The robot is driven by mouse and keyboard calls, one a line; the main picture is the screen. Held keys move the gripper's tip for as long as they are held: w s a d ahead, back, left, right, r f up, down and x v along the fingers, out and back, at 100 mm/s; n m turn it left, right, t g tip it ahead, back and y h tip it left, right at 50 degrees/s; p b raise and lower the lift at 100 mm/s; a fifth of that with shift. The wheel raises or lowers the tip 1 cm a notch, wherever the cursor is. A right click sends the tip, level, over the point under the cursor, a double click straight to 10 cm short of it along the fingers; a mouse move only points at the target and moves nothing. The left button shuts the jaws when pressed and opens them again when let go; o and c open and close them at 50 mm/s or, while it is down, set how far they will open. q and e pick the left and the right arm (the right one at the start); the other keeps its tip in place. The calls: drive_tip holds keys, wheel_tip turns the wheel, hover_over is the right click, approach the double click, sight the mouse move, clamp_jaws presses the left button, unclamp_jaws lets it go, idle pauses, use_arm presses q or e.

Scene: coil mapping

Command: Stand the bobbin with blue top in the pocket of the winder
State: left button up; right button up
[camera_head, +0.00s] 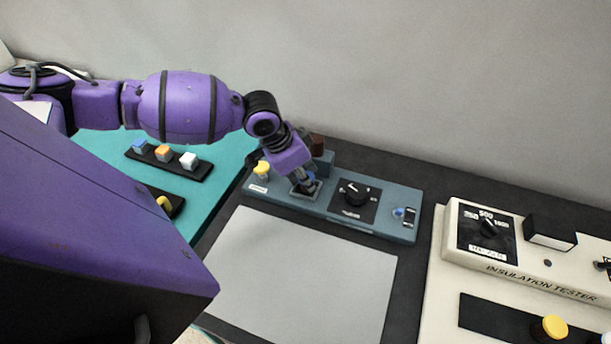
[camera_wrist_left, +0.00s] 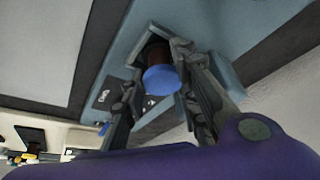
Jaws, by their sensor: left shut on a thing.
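The winder (camera_head: 385,222) is a long blue-grey box at the back of the table, with a black dial and a small switch. My left gripper (camera_head: 305,186) reaches down over the square pocket at its left part. In the left wrist view, the fingers of my left gripper (camera_wrist_left: 162,62) are shut on the bobbin with blue top (camera_wrist_left: 162,81), whose dark brown body points into the pocket's raised frame. I cannot tell whether its base touches the pocket floor. In the head view, the fingers mostly hide the bobbin. My right gripper is not in view.
A yellow-topped piece (camera_head: 262,169) stands at the winder's left end. A black rack (camera_head: 176,168) with blue, orange and white blocks lies on the teal mat (camera_head: 222,140). A cream insulation tester (camera_head: 480,270) stands right. The grey sheet (camera_head: 300,270) in front is bare.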

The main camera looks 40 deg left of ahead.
use_arm(q)
drive_tip(key=shift+f, duration=0.1)
drive_tip(key=o, duration=0.9)
drive_tip(key=p+v, duration=0.1)
drive_tip(key=v, duration=1.1)
